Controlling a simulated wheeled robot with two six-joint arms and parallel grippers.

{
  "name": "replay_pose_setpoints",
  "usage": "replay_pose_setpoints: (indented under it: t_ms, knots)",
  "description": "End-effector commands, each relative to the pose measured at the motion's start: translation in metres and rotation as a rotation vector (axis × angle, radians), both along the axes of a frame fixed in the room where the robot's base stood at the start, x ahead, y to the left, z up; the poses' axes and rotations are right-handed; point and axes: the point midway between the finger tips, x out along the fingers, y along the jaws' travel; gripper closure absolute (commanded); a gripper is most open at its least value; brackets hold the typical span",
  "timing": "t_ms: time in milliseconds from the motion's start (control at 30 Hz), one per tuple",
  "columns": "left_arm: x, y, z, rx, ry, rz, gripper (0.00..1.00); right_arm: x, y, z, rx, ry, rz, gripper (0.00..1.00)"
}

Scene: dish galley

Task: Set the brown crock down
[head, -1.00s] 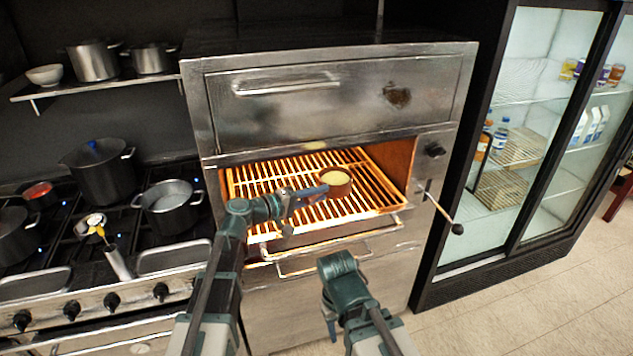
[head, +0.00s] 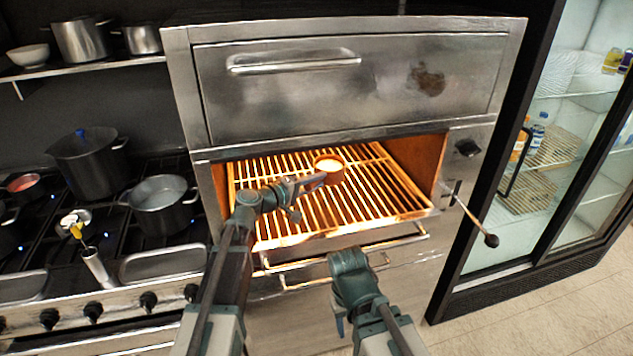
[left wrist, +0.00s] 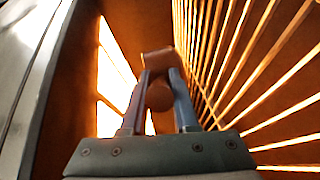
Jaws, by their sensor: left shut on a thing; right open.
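The brown crock (head: 329,170) is a small round pot with a pale filling. In the head view it is at the back middle of the glowing oven rack (head: 375,205). My left gripper (head: 312,182) reaches into the oven and is shut on the crock's near side. In the left wrist view the crock (left wrist: 158,62) sits between the fingertips, beside the rack bars. I cannot tell whether its base touches the bars. My right gripper (head: 343,262) is open and empty, low in front of the oven.
The oven's side walls and upper steel door (head: 350,85) frame the opening. A lever with a dark knob (head: 491,240) sticks out at its right. A stove with a grey pot (head: 160,200) stands left, and a glass-door fridge (head: 560,130) right. Rack space right of the crock is free.

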Motion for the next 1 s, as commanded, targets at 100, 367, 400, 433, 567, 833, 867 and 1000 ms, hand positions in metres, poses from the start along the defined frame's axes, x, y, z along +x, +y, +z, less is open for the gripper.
replay_pose_setpoints:
  t_ms: [100, 367, 400, 433, 567, 833, 867, 1000]
  knots:
    - [0.000, 0.000, -0.008, -0.001, 0.000, 0.000, 1.00, 0.000, 0.000, -0.008, 0.000, 0.000, 0.000, 0.50]
    - [0.000, 0.000, -0.032, -0.002, 0.000, -0.001, 1.00, 0.000, 0.000, -0.032, 0.000, 0.000, 0.000, 0.50]
    - [0.000, 0.000, -0.036, -0.002, 0.000, -0.001, 1.00, 0.000, 0.000, -0.037, 0.000, 0.000, 0.000, 0.50]
    - [0.000, 0.000, -0.040, -0.002, 0.000, -0.001, 1.00, 0.000, 0.000, -0.040, 0.000, 0.000, 0.000, 0.50]
    - [0.000, 0.000, -0.053, -0.002, 0.000, -0.001, 1.00, 0.000, 0.000, -0.054, 0.000, 0.000, 0.000, 0.50]
    - [0.000, 0.000, -0.066, -0.002, 0.000, -0.001, 1.00, 0.000, 0.000, -0.066, 0.000, 0.000, 0.000, 0.50]
    - [0.000, 0.000, -0.066, -0.002, 0.000, -0.001, 1.00, 0.000, 0.000, -0.066, 0.000, 0.000, 0.000, 0.50]
    - [0.000, 0.000, -0.065, -0.002, 0.000, -0.001, 1.00, 0.000, 0.000, -0.066, 0.000, 0.000, 0.000, 0.50]
